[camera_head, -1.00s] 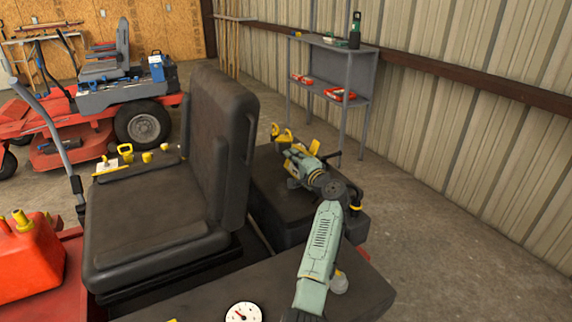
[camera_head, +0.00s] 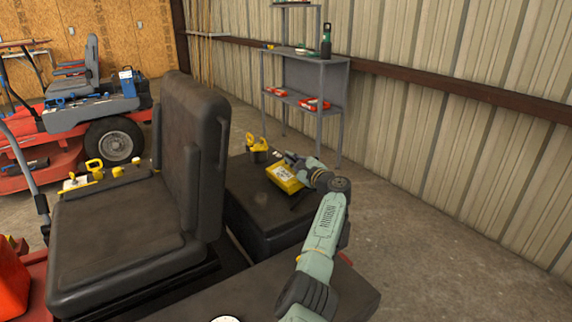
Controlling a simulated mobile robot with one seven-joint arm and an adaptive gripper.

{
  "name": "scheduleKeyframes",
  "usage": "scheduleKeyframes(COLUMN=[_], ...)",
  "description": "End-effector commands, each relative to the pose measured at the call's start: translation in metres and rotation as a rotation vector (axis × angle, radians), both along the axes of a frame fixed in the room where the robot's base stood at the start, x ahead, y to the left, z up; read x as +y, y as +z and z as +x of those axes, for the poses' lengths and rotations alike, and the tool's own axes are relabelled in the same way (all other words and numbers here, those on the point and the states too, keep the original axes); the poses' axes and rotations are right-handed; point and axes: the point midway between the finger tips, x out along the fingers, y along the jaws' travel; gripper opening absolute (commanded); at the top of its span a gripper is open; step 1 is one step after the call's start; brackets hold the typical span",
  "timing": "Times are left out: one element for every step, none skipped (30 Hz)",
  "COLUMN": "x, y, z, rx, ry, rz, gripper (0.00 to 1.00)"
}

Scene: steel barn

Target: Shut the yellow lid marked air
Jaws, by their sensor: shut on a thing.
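A yellow lid (camera_head: 285,179) with a small dark mark shows on top of the dark box (camera_head: 255,200) behind the black seat. It faces up toward me with a slight tilt; its lettering is too small to read. My gripper (camera_head: 291,159) is at the lid's far upper edge, with my arm coming in from the right. The fingers are small and partly hidden by my wrist. They look closed at the lid's edge, but the exact contact is hard to see.
A yellow-topped fitting (camera_head: 257,146) stands beside the lid at the box's far end. The black seat (camera_head: 140,200) rises close to the left. A grey shelf (camera_head: 318,85) with red items and a green bottle (camera_head: 326,42) stands behind. Open floor (camera_head: 420,235) lies to the right.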

Motion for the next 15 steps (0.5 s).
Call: scheduleKeyframes(x=[-0.003,-0.004,-0.006,-0.007,-0.009,-0.010,-0.011,-0.011,-0.012,-0.013,-0.013,-0.014,-0.015,-0.015,-0.016], y=[-0.001,-0.002,-0.004,-0.005,-0.006,-0.007,-0.008,-0.008,-0.009,-0.009,-0.010,-0.010,-0.011,-0.011,-0.012], z=[0.003,0.003,0.004,0.005,0.006,0.007,0.007,0.007,0.008,0.009,0.009,0.009,0.009,0.010,0.010], rx=[0.011,0.020,0.033,0.041,0.049,0.059,0.066,0.072,0.080,0.084,0.088,0.094,0.098,0.101,0.104], ry=[-0.001,-0.001,-0.001,-0.001,-0.002,-0.002,-0.001,-0.001,-0.001,-0.001,-0.001,-0.001,-0.001,-0.001,-0.001], rz=[0.031,0.046,0.068,0.082,0.097,0.115,0.126,0.136,0.150,0.158,0.165,0.174,0.180,0.186,0.191], gripper=[0.00,0.00,0.00,0.00,0.00,0.00,0.00,0.00,0.00,0.00,0.00,0.00,0.00,0.00,0.00])
